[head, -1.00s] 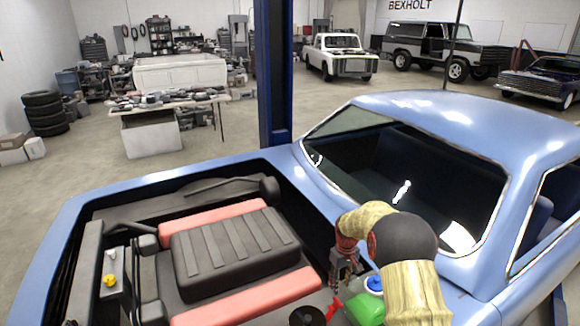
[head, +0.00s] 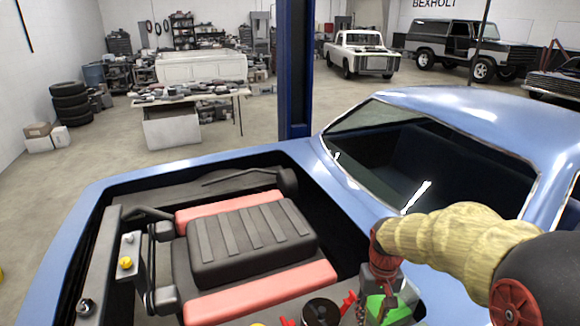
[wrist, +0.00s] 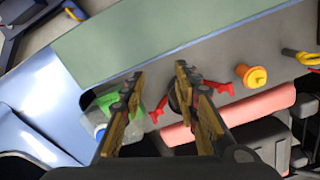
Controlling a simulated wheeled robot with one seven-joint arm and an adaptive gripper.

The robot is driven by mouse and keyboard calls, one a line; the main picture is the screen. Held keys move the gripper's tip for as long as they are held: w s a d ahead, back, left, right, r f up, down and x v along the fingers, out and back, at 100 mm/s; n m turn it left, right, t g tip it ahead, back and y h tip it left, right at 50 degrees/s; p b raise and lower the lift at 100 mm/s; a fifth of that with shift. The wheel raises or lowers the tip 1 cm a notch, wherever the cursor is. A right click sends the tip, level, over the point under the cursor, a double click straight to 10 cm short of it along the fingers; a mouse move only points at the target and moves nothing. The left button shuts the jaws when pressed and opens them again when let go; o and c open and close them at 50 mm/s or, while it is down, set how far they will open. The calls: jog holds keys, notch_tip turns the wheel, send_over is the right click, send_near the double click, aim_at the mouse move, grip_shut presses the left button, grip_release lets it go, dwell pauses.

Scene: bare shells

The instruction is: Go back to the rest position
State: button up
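My gripper (wrist: 159,77) shows in the wrist view with its two fingers apart and nothing held between them. In the head view my gripper (head: 383,290) is low at the right side of the open engine bay, over a green container (head: 383,307) that it partly covers. In the wrist view the green container (wrist: 107,103) lies just left of the left finger, beside a clear bottle-like part. A dark round cap with red wings (wrist: 178,100) is seen beyond the gap between the fingers.
The blue car (head: 160,170) surrounds the engine bay, with a black ribbed engine cover (head: 250,240) between red covers (head: 262,292). A yellow cap (wrist: 252,77) is right of the fingers. A blue post (head: 296,70) and a cluttered table (head: 190,97) stand behind.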

jog(key=s+a+r+t+b, duration=0.1)
jog(key=s+r+t+b, duration=0.2)
jog(key=s, duration=0.6)
jog(key=s+a+r+t+b, duration=0.1)
jog(key=s+r+t+b, duration=0.2)
jog(key=s+b, duration=0.4)
jog(key=s, duration=0.3)
